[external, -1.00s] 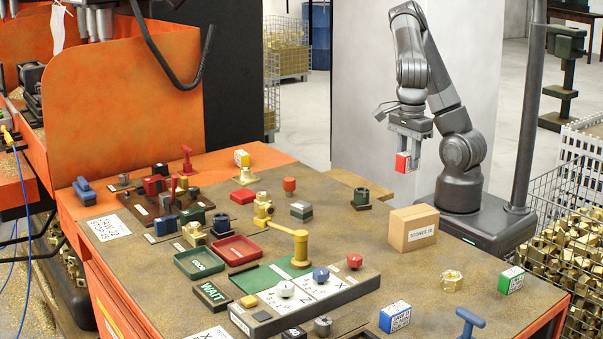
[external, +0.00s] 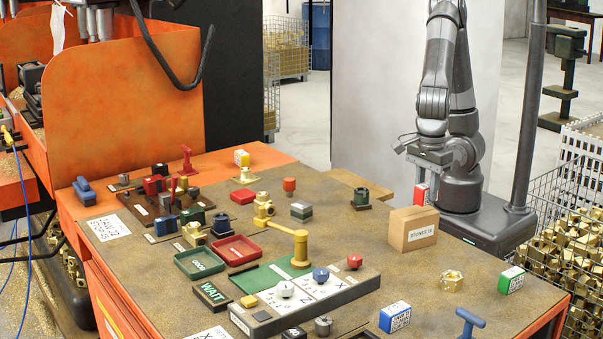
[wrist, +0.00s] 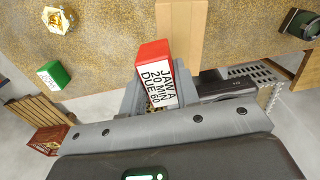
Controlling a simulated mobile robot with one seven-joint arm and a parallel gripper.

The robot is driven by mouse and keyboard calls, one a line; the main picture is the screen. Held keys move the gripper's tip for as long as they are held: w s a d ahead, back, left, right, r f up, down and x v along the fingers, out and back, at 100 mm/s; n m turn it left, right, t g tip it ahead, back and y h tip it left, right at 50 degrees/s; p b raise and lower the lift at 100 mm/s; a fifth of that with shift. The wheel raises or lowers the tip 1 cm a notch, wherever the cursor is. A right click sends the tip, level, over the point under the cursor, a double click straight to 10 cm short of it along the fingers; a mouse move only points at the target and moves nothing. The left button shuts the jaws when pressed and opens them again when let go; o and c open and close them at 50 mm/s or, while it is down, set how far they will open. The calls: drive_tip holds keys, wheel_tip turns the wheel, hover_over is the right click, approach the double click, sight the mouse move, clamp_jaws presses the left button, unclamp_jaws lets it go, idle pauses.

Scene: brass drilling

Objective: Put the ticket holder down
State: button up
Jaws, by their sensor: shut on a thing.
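My gripper (external: 425,178) is shut on the ticket holder (external: 421,194), a small red block with a white face. In the wrist view the ticket holder (wrist: 155,78) shows a red top and a label reading "JAW A 20 MIN DUE 60", with the gripper's jaws (wrist: 153,100) around its lower part. In the external view it hangs upright near the table's far right edge, just behind and above the cardboard box. Whether it touches the box or the table cannot be told.
The cardboard box (external: 408,239) stands at the table's far right edge. A brass hex fitting (external: 452,281), a green-and-white holder (external: 510,280) and a blue-and-white holder (external: 395,316) stand nearer. A dark green cylindrical part (external: 361,195) is left of the gripper. Bare tabletop lies between them.

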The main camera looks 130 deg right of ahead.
sight(426, 200)
drive_tip(key=shift+f, duration=1.75)
drive_tip(key=shift+f, duration=0.15)
drive_tip(key=o, duration=1)
drive_tip(key=shift+r, duration=0.2)
drive_tip(key=shift+r, duration=5.95)
